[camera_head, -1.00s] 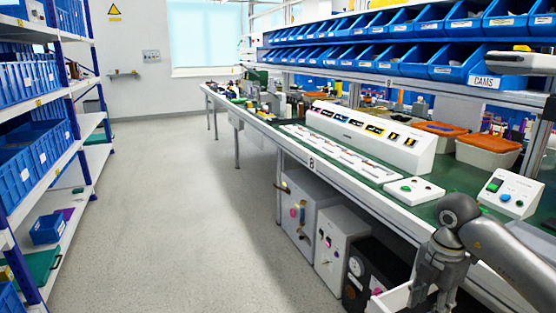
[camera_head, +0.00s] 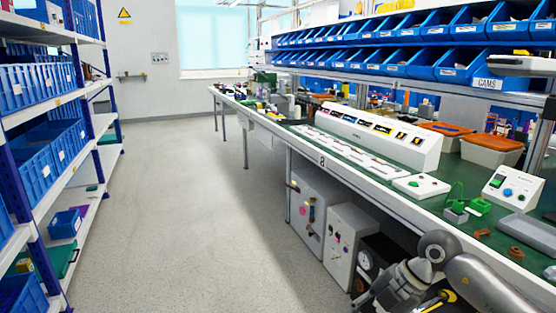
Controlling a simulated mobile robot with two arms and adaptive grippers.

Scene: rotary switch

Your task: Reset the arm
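My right arm (camera_head: 470,278) comes in at the bottom right, in front of the workbench (camera_head: 440,212). Its wrist is bent down and to the left, toward the bottom edge of the view. My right gripper (camera_head: 385,295) is small, dark and partly cut off, so I cannot tell whether it is open or shut. I see nothing held in it. My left arm and gripper are out of view. A white control box (camera_head: 512,188) with a green button and blue round controls stands on the bench at the right, apart from my arm.
Grey cabinets (camera_head: 350,246) with coloured knobs stand under the bench, left of my arm. Green (camera_head: 480,205) and brown (camera_head: 515,253) parts lie on the bench top. Shelves with blue bins (camera_head: 40,150) line the left. The aisle floor (camera_head: 190,210) is clear.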

